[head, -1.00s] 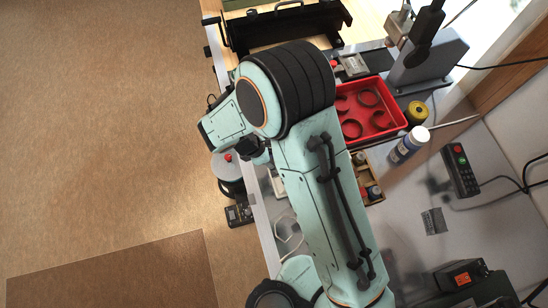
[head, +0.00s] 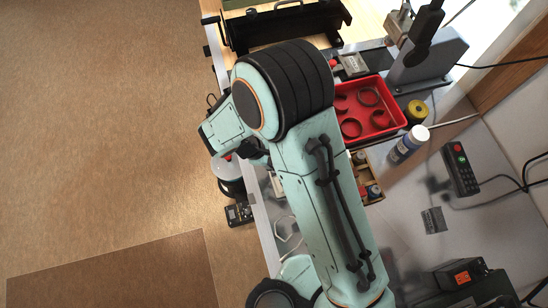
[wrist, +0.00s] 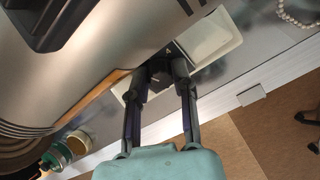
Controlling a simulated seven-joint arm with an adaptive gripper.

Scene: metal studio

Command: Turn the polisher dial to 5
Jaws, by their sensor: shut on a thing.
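In the wrist view my gripper (wrist: 160,78) has its two dark fingers closed on a small black dial (wrist: 158,66). The dial sits on a pale, cream-framed panel (wrist: 206,40) beside a large silver-grey machine body (wrist: 100,50), which looks like the polisher. The number the dial points to cannot be read, because the fingers and the angle cover it. In the head view my arm hides the dial and my fingertips.
In the wrist view a string of pale beads (wrist: 298,14) lies at the upper right and small jars (wrist: 56,155) stand at the lower left. In the head view a red tray (head: 372,122) and a white-capped bottle (head: 408,145) stand right of my arm.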

